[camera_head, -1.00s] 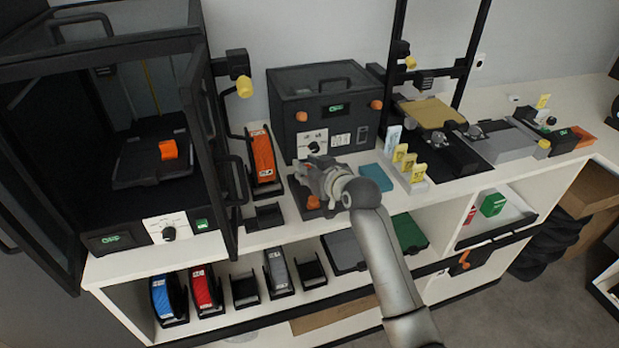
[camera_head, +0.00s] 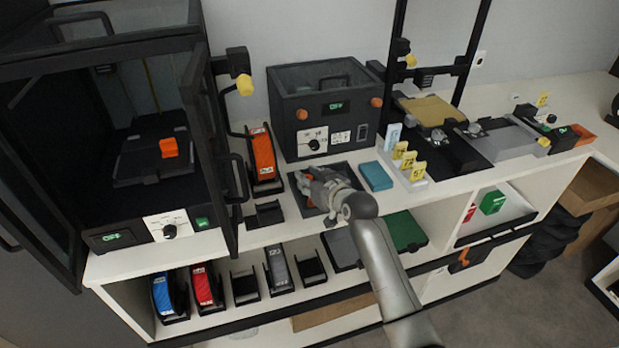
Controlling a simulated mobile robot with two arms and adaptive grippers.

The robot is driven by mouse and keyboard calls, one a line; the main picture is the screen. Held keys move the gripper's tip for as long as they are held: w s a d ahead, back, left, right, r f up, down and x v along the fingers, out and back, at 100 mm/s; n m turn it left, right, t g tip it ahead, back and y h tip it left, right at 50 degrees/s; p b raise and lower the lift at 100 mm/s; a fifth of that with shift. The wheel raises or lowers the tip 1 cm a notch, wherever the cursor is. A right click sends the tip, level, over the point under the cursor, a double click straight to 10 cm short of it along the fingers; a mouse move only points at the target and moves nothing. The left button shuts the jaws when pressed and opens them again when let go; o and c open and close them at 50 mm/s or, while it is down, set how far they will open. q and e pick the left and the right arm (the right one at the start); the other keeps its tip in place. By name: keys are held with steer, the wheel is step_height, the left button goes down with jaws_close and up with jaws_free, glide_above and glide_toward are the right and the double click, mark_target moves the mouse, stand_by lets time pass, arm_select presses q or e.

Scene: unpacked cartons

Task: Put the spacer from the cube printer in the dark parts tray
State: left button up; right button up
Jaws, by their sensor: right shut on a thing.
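The dark parts tray (camera_head: 345,170) lies flat on the white counter in front of a dark box-shaped machine. My right gripper (camera_head: 312,198) reaches down over this tray, shut on a small orange piece (camera_head: 311,203), of which only a sliver shows at the fingertips. The gripper hides most of it, so I cannot tell whether it touches the tray. Another orange part (camera_head: 169,148) sits on the dark bed inside the large open-fronted printer (camera_head: 110,240) at left. My left gripper is not in view.
An orange cartridge (camera_head: 262,160) in a black holder and an empty black holder (camera_head: 265,214) stand left of the tray. A teal block (camera_head: 376,176) and a white rack with yellow tags (camera_head: 416,180) are at right. The box machine (camera_head: 330,120) stands behind.

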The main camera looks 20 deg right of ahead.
steer(key=o, duration=0.5)
steer(key=shift+f, duration=0.15)
steer(key=shift+r, duration=0.6)
steer(key=v, duration=1.2)
